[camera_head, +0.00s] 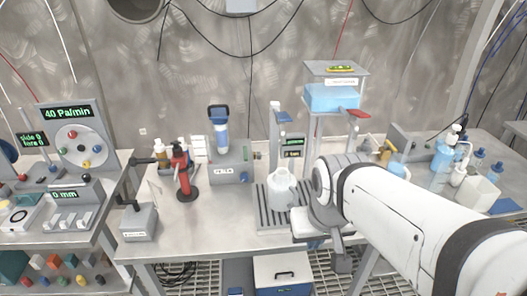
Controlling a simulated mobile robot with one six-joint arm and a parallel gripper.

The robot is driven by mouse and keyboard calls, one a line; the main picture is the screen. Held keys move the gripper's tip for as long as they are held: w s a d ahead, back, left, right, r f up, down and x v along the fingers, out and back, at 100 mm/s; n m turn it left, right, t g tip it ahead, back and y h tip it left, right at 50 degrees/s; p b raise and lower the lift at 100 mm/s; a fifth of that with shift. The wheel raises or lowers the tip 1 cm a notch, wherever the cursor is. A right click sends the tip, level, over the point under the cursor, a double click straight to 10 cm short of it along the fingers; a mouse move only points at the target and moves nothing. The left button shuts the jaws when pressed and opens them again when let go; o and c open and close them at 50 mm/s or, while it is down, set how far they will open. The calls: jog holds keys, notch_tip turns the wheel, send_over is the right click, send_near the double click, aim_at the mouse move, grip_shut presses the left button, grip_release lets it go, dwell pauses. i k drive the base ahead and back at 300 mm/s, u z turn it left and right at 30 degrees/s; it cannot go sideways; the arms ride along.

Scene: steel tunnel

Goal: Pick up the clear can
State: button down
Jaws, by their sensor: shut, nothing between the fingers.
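A pale, greyish-white can-like vessel (283,192) stands upright on a grooved grey tray (275,222) in the middle of the steel bench. It may be the clear can, but I cannot tell for sure whether it is see-through. My white arm comes in from the lower right, and its wrist is just right of the vessel. My gripper (341,262) hangs below the wrist near the bench's front edge, shut and empty. It is apart from the vessel, and its fingertips are small and hard to make out.
A red bottle (181,170) and a blue-topped instrument (220,135) stand left of the tray. A stand with a blue tank (332,97) rises behind my wrist. Several bottles (445,150) crowd the right. A control panel (72,140) is at the left. The bench's front left is fairly clear.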

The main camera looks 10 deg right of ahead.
aim_at(282, 195)
jog(key=z, duration=0.05)
jog(key=k, duration=1.15)
jog(key=u, duration=0.7)
jog(key=i, duration=1.7)
jog(key=z, duration=0.75)
